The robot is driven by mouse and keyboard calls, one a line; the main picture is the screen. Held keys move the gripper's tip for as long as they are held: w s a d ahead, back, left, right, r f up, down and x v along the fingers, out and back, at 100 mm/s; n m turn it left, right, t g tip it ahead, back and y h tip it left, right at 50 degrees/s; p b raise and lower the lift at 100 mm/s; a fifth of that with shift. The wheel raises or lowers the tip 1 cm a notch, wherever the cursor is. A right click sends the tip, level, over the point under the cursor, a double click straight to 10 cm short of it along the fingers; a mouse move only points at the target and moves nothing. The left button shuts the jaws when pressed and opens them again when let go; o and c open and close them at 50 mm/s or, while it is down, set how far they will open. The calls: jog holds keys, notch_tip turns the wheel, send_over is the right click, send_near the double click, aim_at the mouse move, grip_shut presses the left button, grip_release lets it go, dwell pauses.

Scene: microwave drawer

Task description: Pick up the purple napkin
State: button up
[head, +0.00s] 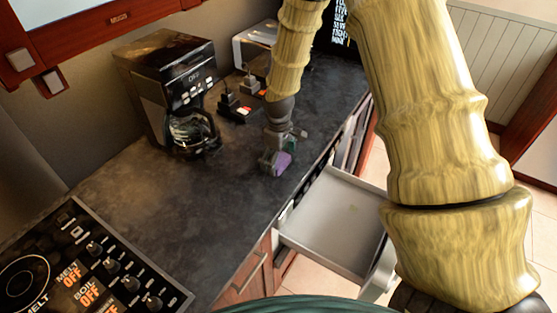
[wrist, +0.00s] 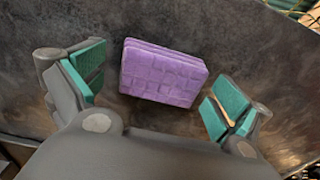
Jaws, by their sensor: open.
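The purple napkin (wrist: 162,76) is a folded, block-like bundle with a grid texture. It rests on the dark countertop and sits between my gripper's spread fingers in the wrist view. My gripper (wrist: 150,95) is open, with one teal-padded finger to the left of the napkin and one to the right, both apart from it. In the head view my gripper (head: 280,163) is low over the counter near its front edge. Part of the purple napkin (head: 281,163) shows there by the fingers; the rest is hidden by my gripper.
The dark counter (head: 130,200) has free room to the left of my gripper. A coffee maker (head: 170,85) stands behind, with small dark items (head: 235,105) beside it. An open, empty-looking drawer (head: 335,215) juts out below the counter edge. A stove panel (head: 85,265) is front left.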

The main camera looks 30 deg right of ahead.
jog(key=shift+f, duration=0.3)
jog(key=c, duration=1)
jog(key=shift+r, duration=0.1)
jog(key=shift+r+b, duration=0.6)
jog(key=shift+r, duration=0.15)
jog(key=shift+r+b, duration=0.45)
jog(key=shift+r, duration=0.4)
jog(key=s+b, duration=0.1)
jog(key=s, duration=0.4)
jog(key=s+a+r+b, duration=0.1)
jog(key=s+b, duration=0.1)
jog(key=s, duration=0.3)
jog(key=s+b, duration=0.2)
jog(key=s, duration=0.4)
jog(key=shift+a+r, duration=0.25)
jog(key=shift+r, duration=0.1)
